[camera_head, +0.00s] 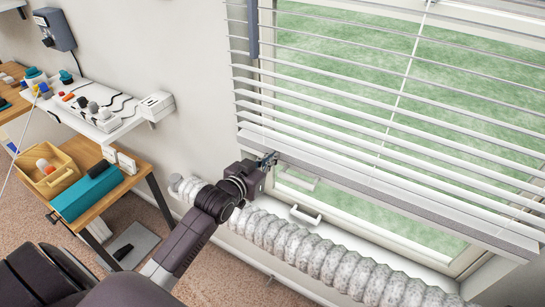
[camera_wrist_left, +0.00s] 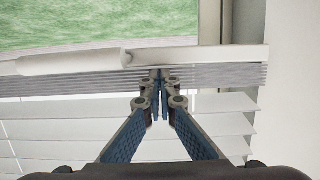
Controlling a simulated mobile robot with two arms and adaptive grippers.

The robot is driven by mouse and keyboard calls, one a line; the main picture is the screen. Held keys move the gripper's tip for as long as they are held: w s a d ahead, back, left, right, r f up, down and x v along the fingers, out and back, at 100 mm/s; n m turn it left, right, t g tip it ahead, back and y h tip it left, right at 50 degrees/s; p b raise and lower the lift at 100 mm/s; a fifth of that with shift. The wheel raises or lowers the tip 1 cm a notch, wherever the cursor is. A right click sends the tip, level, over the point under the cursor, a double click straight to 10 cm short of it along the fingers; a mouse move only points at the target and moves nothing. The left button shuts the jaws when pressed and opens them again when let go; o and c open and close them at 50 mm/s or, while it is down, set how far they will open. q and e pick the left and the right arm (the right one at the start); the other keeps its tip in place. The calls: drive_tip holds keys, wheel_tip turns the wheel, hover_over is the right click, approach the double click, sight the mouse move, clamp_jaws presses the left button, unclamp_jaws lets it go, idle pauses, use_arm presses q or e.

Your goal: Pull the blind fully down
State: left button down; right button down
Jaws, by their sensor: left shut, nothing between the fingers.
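The white slatted blind (camera_head: 400,135) hangs over the window, its slats tilted apart with the view showing between them. Its bottom rail (camera_head: 400,197), with a grey stack of slats, hangs above the sill and leaves a strip of glass uncovered. My left gripper (camera_head: 269,159) is at the left end of this bottom edge. In the left wrist view its fingers (camera_wrist_left: 160,76) are shut with nothing between them, their tips over the slat stack beside the rail (camera_wrist_left: 190,56). Whether they touch it I cannot tell. My right gripper is not in view.
A white ribbed roll (camera_head: 320,255) runs along the wall below the window. White window handles (camera_head: 305,215) stick out near the blind's bottom. At left are a white shelf (camera_head: 105,137) with small items and a wooden table (camera_head: 122,185) with a tray and teal box.

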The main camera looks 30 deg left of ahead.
use_arm(q)
wheel_tip(320, 180, down, 24)
drive_tip(key=b, duration=1.3)
drive_tip(key=shift+s+f+b, duration=0.15)
drive_tip(key=shift+b, duration=0.15)
